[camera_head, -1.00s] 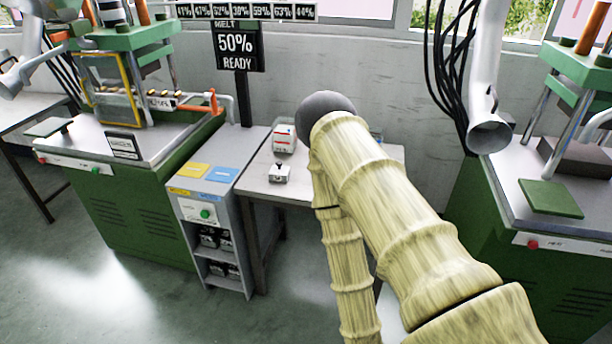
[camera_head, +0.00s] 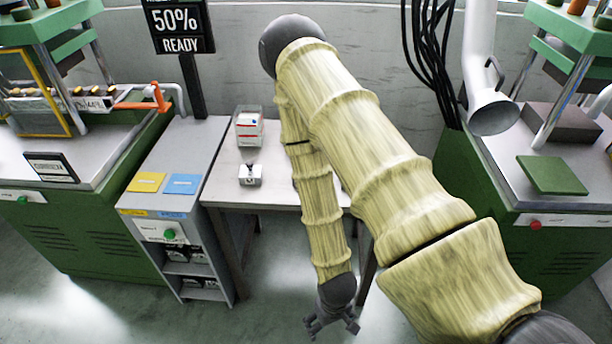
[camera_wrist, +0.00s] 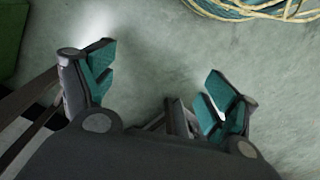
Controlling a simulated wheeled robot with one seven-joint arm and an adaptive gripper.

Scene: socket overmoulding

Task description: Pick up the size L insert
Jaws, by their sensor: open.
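My gripper (camera_head: 332,324) hangs low in front of the small table, near the bottom of the head view, pointing down. In the wrist view its two teal-padded fingers (camera_wrist: 158,95) are spread wide with nothing between them, above bare floor. A small metal block with a dark top piece (camera_head: 250,175) sits on the table; its size marking cannot be read. A clear box with red and white contents (camera_head: 249,128) stands behind it. I cannot tell which thing is the size L insert.
The small table (camera_head: 225,192) stands between a grey cabinet with yellow (camera_head: 146,182) and blue (camera_head: 182,184) pads and a green press with a green plate (camera_head: 552,175). Coiled cable (camera_wrist: 260,10) lies on the floor. A metal duct (camera_head: 490,105) hangs at the right.

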